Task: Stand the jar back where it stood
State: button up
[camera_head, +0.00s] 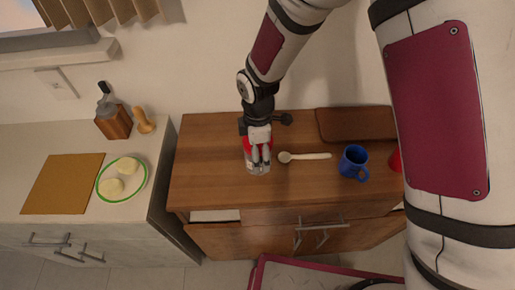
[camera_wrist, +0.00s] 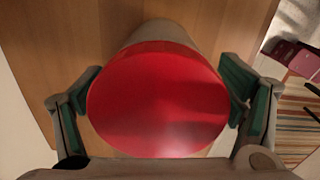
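The jar has a red lid (camera_wrist: 158,100) and a pale grey body (camera_wrist: 165,33). The lid hides where the pads meet the body. I cannot tell whether the jar's base touches the wood.
A white spoon (camera_head: 305,156) lies just right of the jar, with a blue mug (camera_head: 353,162) beyond it. A brown board (camera_head: 356,124) lies at the back. A red object (camera_head: 395,161) is partly hidden by my arm. Bare wood (camera_head: 212,165) is free to the left.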

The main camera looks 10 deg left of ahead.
notch_tip(320, 180, up, 12)
jog(key=shift+s+r+b, duration=0.1)
jog(key=shift+r+b, duration=0.05)
jog(key=shift+b, duration=0.65)
jog(key=shift+d, duration=0.1)
jog(key=d+r+m+t, duration=0.1)
jog(key=d+r+m, duration=0.5)
jog(key=d+r, duration=0.3)
jog(key=s+d+r+m+t, duration=0.2)
jog(key=s+d+r+m, duration=0.3)
jog(key=s+d+m, duration=0.2)
jog(key=s+d+r+m+t, duration=0.2)
jog(key=s+d+r+m, duration=0.3)
jog(key=d+m, duration=0.4)
jog(key=s+d, duration=0.1)
jog(key=d, duration=0.2)
jog(key=shift+s+r, duration=0.15)
jog(key=shift+s, duration=0.2)
